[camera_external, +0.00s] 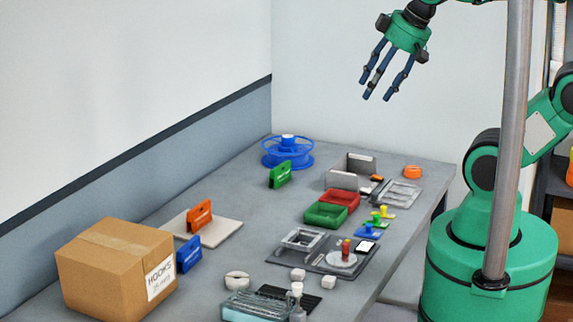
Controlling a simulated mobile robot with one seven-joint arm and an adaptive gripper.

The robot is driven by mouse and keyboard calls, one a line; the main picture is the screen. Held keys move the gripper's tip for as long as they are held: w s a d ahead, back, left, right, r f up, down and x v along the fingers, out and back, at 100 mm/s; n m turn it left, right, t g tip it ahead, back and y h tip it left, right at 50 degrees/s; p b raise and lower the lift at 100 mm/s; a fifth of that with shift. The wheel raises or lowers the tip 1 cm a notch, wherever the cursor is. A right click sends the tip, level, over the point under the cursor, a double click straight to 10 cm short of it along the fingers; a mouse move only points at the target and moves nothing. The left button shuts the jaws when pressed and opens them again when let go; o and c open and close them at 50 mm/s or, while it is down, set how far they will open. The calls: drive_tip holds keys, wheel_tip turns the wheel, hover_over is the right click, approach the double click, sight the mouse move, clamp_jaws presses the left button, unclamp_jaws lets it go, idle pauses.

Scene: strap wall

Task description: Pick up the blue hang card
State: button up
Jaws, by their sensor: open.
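The blue hang card (189,254) stands upright on the grey table, just right of the cardboard box. An orange card (199,216) of similar shape stands behind it on a pale board, and a green one (280,174) stands farther back. My gripper (377,97) is open and empty, high above the back part of the table, with its fingers pointing down. It is far above and to the right of the blue card.
The cardboard box (115,265) marked HOOKS stands close to the blue card's left. The pale board (228,232) lies behind it. A blue spool (287,153), red (339,203) and green (326,215) bins and a dark tray (330,262) stand farther off. The table's middle is fairly clear.

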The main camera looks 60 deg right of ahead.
drive_tip(key=n+g+p, duration=0.2)
drive_tip(key=n+g, duration=0.4)
drive_tip(key=n, duration=1.3)
hover_over(189, 254)
drive_tip(key=w+d, duration=0.2)
wheel_tip(189, 254, down, 28)
drive_tip(key=shift+s+a+f, duration=0.2)
drive_tip(key=shift+a, duration=0.05)
drive_tip(key=shift+f, duration=0.1)
drive_tip(key=shift+f, duration=4.15)
